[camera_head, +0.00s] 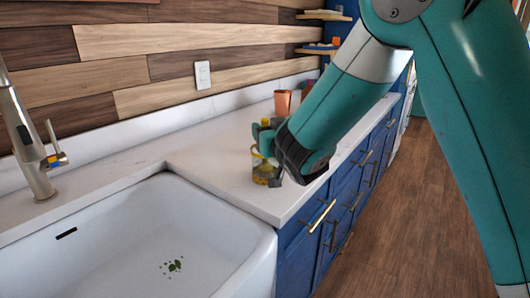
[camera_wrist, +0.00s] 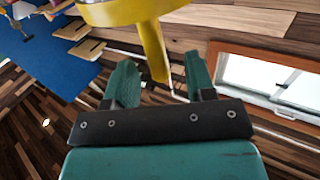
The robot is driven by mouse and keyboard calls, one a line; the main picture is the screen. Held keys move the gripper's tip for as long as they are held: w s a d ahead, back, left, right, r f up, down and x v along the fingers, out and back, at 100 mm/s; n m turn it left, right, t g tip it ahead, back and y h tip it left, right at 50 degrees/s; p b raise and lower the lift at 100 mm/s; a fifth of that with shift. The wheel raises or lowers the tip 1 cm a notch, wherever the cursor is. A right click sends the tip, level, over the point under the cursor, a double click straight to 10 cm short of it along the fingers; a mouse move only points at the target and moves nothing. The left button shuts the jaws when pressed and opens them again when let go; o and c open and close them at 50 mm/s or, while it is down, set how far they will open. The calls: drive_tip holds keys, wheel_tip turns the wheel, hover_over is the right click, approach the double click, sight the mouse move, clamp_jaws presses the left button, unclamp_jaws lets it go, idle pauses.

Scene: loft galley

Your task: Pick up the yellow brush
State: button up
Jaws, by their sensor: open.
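The yellow brush (camera_wrist: 152,45) shows in the wrist view, with a wide yellow part cut off by the top edge and a narrow handle pointing down between my fingers. My gripper (camera_wrist: 162,78) is open, with one green finger on each side of the handle. I see gaps between the handle and both fingers. In the head view my gripper (camera_head: 264,134) is low over the counter near its front edge. A small yellow thing (camera_head: 262,172), likely the brush, shows just below it, partly hidden by the gripper.
A white counter (camera_head: 215,155) runs along the wood-plank wall, with blue drawers (camera_head: 310,240) below. A white sink (camera_head: 130,235) and a faucet (camera_head: 25,140) are at left. A copper-coloured cup (camera_head: 283,102) stands behind my gripper. The wood floor (camera_head: 410,220) at right is clear.

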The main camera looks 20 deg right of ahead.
drive_tip(key=w+p, duration=0.2)
drive_tip(key=w, duration=0.1)
drive_tip(key=shift+w+a+r, duration=0.1)
drive_tip(key=shift+w+r, duration=0.05)
drive_tip(key=shift+w, duration=0.45)
clamp_jaws()
